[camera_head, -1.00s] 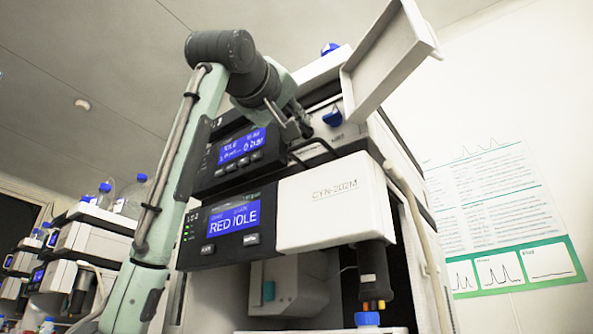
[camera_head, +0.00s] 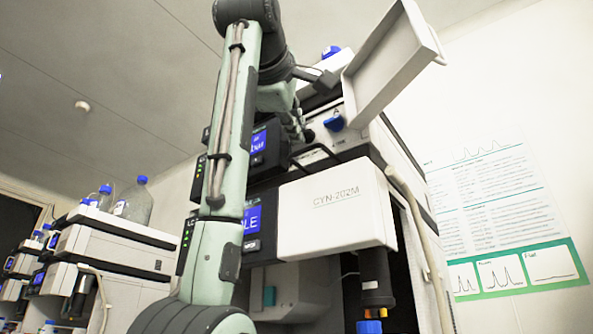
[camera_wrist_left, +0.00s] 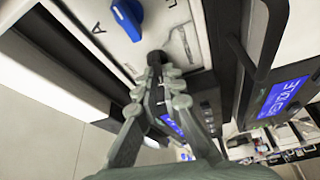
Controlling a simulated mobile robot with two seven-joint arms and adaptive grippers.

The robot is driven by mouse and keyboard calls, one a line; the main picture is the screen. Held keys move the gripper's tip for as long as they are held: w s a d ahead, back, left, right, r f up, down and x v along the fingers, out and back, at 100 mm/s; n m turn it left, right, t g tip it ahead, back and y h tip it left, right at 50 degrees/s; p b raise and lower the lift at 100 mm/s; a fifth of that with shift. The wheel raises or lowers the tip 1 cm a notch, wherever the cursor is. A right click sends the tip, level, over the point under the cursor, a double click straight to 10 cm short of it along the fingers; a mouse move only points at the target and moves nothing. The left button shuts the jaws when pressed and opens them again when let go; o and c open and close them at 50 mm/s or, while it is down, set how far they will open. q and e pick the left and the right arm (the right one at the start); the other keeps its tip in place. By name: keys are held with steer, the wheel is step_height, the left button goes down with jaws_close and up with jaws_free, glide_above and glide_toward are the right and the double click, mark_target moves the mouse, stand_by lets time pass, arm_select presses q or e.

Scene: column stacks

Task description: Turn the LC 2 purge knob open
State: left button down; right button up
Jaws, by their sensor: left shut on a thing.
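My left gripper (camera_head: 304,130) is at the front of the upper instrument module, partly hidden by my arm. In the left wrist view its fingers (camera_wrist_left: 158,78) are closed together on a small black knob (camera_wrist_left: 157,57) on the white panel. The knob also shows as a dark bit in the head view (camera_head: 310,135). A blue knob (camera_head: 334,121) is close by on the same panel, apart from the fingers; it also shows in the left wrist view (camera_wrist_left: 127,18). I cannot read which knob is labelled purge. My right gripper is out of view.
An open white flap (camera_head: 385,60) juts out above the panel. Blue displays (camera_head: 252,222) are partly covered by my arm. Another stack (camera_head: 105,245) stands at the left.

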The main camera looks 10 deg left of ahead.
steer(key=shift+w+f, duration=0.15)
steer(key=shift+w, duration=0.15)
arm_select(q)
steer(key=c, duration=1.7)
jaws_free()
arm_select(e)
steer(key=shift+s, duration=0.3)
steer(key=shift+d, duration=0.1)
arm_select(q)
steer(key=shift+s, duration=0.1)
steer(key=shift+s, duration=0.25)
steer(key=shift+s+f, duration=0.2)
steer(key=shift+s, duration=2.65)
steer(key=shift+s+f, duration=0.2)
steer(key=shift+s, duration=2.65)
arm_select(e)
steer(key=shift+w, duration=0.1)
